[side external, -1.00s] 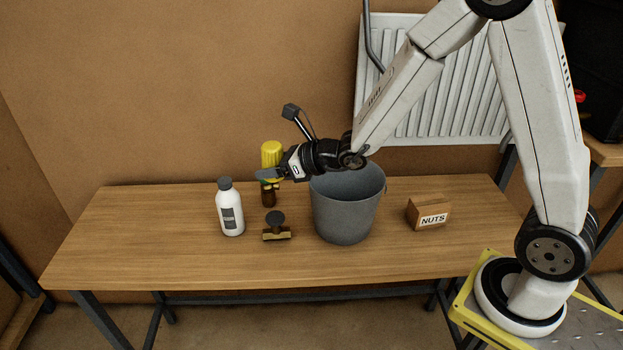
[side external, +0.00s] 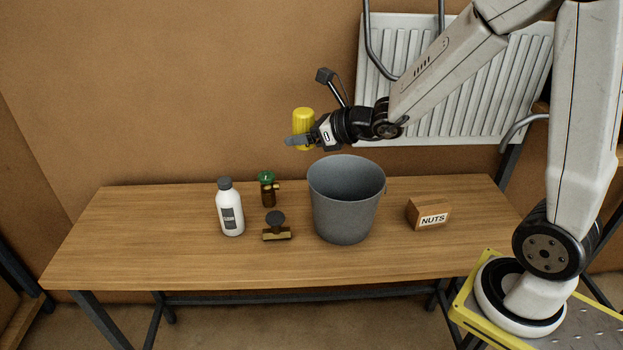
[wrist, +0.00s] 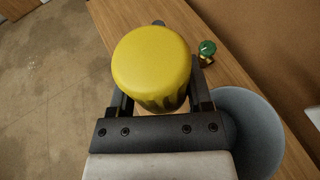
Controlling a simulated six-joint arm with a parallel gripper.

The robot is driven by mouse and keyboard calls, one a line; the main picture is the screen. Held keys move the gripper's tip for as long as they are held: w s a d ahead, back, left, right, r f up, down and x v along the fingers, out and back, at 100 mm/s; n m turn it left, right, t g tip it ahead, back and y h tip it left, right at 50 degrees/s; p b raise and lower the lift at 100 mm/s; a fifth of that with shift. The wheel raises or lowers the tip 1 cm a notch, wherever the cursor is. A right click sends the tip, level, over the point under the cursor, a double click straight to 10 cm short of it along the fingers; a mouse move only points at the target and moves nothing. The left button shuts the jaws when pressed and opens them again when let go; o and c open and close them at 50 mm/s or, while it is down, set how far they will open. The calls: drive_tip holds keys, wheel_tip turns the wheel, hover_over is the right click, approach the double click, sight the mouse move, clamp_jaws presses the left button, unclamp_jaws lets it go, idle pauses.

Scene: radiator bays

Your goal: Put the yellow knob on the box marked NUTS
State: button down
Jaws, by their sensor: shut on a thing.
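The yellow knob (side external: 303,122) is held upright between the fingers of my gripper (side external: 302,141), which is shut on it. They are in the air above the bench, up and to the left of the grey bucket. In the wrist view the yellow knob (wrist: 152,65) fills the space between the fingers and hides much of them. The box marked NUTS (side external: 428,214) is a small brown box on the right part of the bench, with a white label facing front. It stands apart from my gripper, to the right of the bucket, and is not visible in the wrist view.
A grey bucket (side external: 346,205) stands between my gripper and the box. A brown valve with a green top (side external: 267,188), a dark-topped brass valve (side external: 276,227) and a white bottle (side external: 230,208) stand left. A white radiator (side external: 450,105) hangs behind. The bench's front (side external: 180,275) is clear.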

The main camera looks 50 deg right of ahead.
drive_tip(key=s+a+f+n+g+y, duration=0.4)
drive_tip(key=s+f+n+g+y, duration=0.55)
drive_tip(key=n+g, duration=0.2)
drive_tip(key=s+d+f+n+g+h, duration=0.3)
drive_tip(key=s+d+n+g, duration=0.1)
drive_tip(key=s+n+g, duration=0.25)
drive_tip(key=s+d+f+n+g+h, duration=0.3)
drive_tip(key=s+f+n+g, duration=0.1)
drive_tip(key=s+n+g, duration=0.25)
drive_tip(key=s+d+n+h, duration=0.4)
drive_tip(key=d+n+h, duration=0.9)
drive_tip(key=d+h, duration=0.15)
drive_tip(key=w+d+n+t+h, duration=0.6)
drive_tip(key=w+d+n+t, duration=0.3)
drive_tip(key=d+n+t, duration=0.2)
drive_tip(key=shift+w+r+n+h, duration=0.25)
drive_tip(key=shift+n+h, duration=0.15)
drive_tip(key=shift+n, duration=0.55)
